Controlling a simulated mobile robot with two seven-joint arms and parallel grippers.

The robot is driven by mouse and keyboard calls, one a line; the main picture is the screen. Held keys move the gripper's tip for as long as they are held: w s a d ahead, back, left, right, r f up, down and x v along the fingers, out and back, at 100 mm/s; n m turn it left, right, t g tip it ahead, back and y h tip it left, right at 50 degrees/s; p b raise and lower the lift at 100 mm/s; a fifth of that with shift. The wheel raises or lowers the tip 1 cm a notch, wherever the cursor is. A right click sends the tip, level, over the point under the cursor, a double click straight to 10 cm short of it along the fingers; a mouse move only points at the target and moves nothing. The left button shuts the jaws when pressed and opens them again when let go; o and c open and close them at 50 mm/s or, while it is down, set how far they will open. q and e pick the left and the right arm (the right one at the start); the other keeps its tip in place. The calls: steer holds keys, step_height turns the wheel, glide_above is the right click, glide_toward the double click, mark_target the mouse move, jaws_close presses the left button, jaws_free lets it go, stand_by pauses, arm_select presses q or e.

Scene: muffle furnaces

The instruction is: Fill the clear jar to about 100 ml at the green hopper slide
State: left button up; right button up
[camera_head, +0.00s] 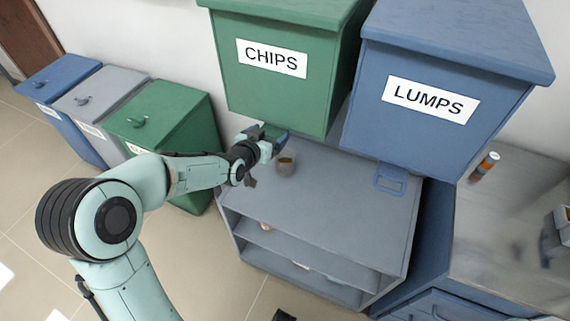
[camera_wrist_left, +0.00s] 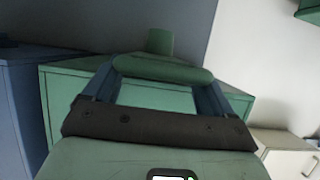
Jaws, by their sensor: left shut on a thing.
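The clear jar (camera_head: 287,163) stands upright on the grey cabinet top, under the front of the green hopper (camera_head: 290,95) labelled CHIPS. Brown material shows in it; its level cannot be read. My left gripper (camera_head: 272,146) is at the hopper's lower front edge, just left of and above the jar. In the left wrist view its two blue fingers (camera_wrist_left: 160,85) are at a rounded green bar (camera_wrist_left: 165,69), which looks like the slide's handle, and it is shut on it. The rest of the slide and the hopper outlet are hidden. My right gripper is not seen.
The blue LUMPS hopper (camera_head: 440,95) stands to the right, with its blue slide handle (camera_head: 391,180) below. The grey cabinet (camera_head: 345,205) has open shelves. Blue, grey and green (camera_head: 160,120) bins stand left. An orange-labelled container (camera_head: 486,166) is on the right worktop.

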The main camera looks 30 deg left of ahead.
arm_select(q)
steer(key=o, duration=0.9)
steer(key=shift+w, duration=0.2)
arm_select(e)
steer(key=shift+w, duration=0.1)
arm_select(q)
steer(key=shift+s, duration=0.1)
steer(key=p+v, duration=0.2)
steer(key=v, duration=1.1)
steer(key=shift+s, duration=0.15)
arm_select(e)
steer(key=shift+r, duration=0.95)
